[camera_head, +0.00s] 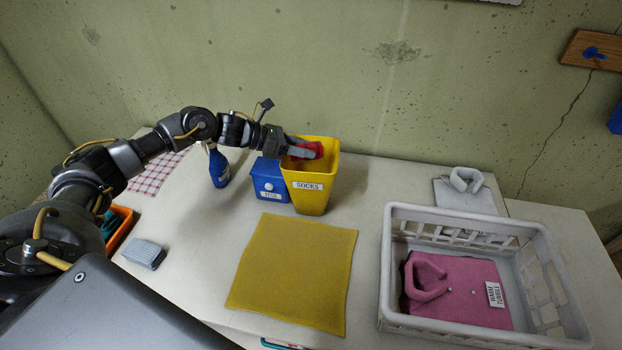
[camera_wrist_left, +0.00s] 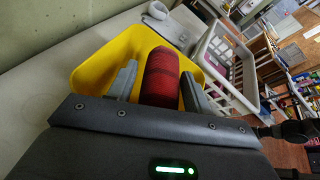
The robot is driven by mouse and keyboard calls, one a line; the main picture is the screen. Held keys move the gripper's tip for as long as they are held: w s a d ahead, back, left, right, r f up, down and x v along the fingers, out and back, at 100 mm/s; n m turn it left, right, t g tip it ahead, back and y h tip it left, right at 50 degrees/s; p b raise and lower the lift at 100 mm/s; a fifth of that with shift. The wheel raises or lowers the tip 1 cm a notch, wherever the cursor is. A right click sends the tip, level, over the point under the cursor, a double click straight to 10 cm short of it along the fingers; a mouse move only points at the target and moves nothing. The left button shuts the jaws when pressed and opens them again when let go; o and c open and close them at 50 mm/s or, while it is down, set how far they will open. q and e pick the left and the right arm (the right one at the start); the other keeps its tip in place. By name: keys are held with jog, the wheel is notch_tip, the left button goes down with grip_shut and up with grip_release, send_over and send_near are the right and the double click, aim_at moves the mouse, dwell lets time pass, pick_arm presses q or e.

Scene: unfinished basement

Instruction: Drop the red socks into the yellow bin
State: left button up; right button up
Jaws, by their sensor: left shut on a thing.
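The red socks (camera_head: 308,149) are a rolled red bundle, held over the mouth of the yellow bin (camera_head: 311,199), which is labelled SOCKS. My left gripper (camera_head: 306,150) is shut on the red socks, with its fingertips at the bin's opening. In the left wrist view the red socks (camera_wrist_left: 161,77) sit between the two grey fingers, with the yellow bin (camera_wrist_left: 103,59) around and beneath them. I cannot tell how far below the rim the socks reach. My right gripper is not in view.
A blue box (camera_head: 268,182) stands just left of the bin, with a blue bottle (camera_head: 218,167) further left. A yellow cloth (camera_head: 294,270) lies in front. A white basket (camera_head: 455,220) holding a pink garment (camera_head: 460,290) stands at right.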

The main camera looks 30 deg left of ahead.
pick_arm(q)
jog(key=o, duration=1.1)
jog(key=shift+c, duration=0.2)
jog(key=shift+a, duration=0.1)
jog(key=b+v, duration=0.4)
jog(key=v, duration=0.6)
jog(key=shift+s+a+r+b, duration=0.2)
jog(key=shift+b, duration=0.1)
